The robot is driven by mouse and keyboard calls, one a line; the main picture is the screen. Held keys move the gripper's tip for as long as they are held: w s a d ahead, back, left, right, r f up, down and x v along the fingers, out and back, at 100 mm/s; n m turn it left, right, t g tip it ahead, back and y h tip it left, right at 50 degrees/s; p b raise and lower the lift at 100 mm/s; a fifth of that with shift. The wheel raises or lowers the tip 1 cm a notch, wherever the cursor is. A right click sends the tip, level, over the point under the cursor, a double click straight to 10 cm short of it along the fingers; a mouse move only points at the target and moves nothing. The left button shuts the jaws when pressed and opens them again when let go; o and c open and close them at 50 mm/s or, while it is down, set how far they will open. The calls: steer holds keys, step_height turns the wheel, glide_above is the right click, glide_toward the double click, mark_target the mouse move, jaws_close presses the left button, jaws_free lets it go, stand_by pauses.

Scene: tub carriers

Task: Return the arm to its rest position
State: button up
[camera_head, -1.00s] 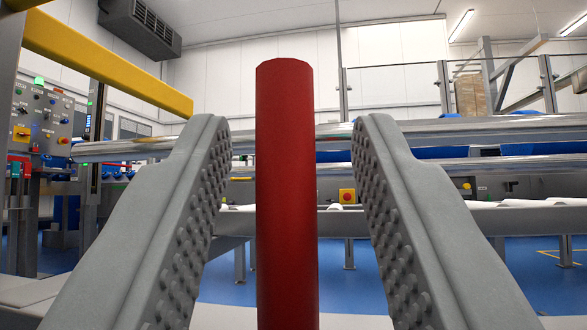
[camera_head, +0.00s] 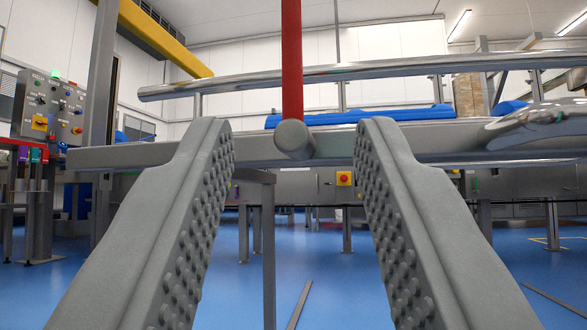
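My gripper (camera_head: 293,145) is open, its two grey studded fingers well apart with nothing between their pads. A red bar (camera_head: 292,60) hangs upright beyond the fingertips, in the middle of the view. Its lower end meets a grey round stub (camera_head: 294,139) that points toward me, level with the fingertips in the picture. I cannot tell how far the stub is from the fingers.
A grey beam (camera_head: 460,138) and a shiny rail (camera_head: 400,70) cross behind the bar. A control panel (camera_head: 52,108) stands at left, under a yellow beam (camera_head: 165,40). Blue floor (camera_head: 350,285) shows below, with thin posts.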

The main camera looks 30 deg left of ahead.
steer(key=shift+s+d+f, duration=0.2)
steer(key=shift+s+f, duration=0.1)
steer(key=shift+f, duration=0.1)
steer(key=shift+r, duration=0.15)
